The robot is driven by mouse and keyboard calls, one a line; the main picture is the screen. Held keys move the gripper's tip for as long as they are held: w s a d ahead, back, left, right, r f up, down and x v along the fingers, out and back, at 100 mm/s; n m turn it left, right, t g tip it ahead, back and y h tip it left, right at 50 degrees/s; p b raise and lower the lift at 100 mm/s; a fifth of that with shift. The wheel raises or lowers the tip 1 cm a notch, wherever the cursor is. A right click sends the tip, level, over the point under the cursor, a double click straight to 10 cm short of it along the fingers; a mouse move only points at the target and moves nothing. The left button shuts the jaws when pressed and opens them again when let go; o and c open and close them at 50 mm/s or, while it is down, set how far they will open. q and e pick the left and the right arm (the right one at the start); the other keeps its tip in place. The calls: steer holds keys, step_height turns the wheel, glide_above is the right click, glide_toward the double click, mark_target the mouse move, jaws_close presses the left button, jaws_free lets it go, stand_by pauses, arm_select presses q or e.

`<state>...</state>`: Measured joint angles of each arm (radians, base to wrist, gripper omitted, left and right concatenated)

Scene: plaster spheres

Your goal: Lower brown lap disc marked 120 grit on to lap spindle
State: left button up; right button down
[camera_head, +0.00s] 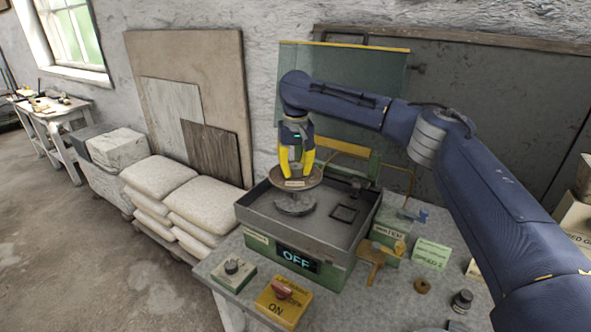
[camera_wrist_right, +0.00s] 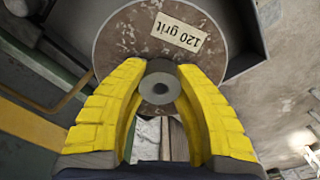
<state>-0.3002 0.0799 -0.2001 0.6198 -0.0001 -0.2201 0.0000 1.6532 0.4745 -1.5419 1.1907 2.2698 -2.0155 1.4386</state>
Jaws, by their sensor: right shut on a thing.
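The brown lap disc (camera_head: 312,179) hangs roughly level under my right gripper (camera_head: 296,168), above the lap machine's tray (camera_head: 350,228). In the right wrist view, the disc (camera_wrist_right: 125,42) bears a pale label (camera_wrist_right: 180,33) reading "120 grit", upside down. The yellow fingers of my right gripper (camera_wrist_right: 160,72) are shut on the grey ringed hub (camera_wrist_right: 160,88) at its middle. Below the disc, a grey round plate (camera_head: 295,206) sits in the tray, with a gap visible between them. The spindle tip is not clear to see. My left gripper is out of view.
The machine's display (camera_head: 298,259) reads "OFF". A green panel (camera_head: 345,85) rises behind the tray. White sacks (camera_head: 205,205) are stacked at left.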

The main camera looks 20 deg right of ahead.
mark_target(295, 199)
steer(key=shift+f, duration=4.2)
steer(key=c, duration=1)
jaws_free()
steer(key=shift+c, duration=0.2)
steer(key=shift+r, duration=0.2)
steer(key=shift+r, duration=1.8)
steer(key=shift+a, duration=0.1)
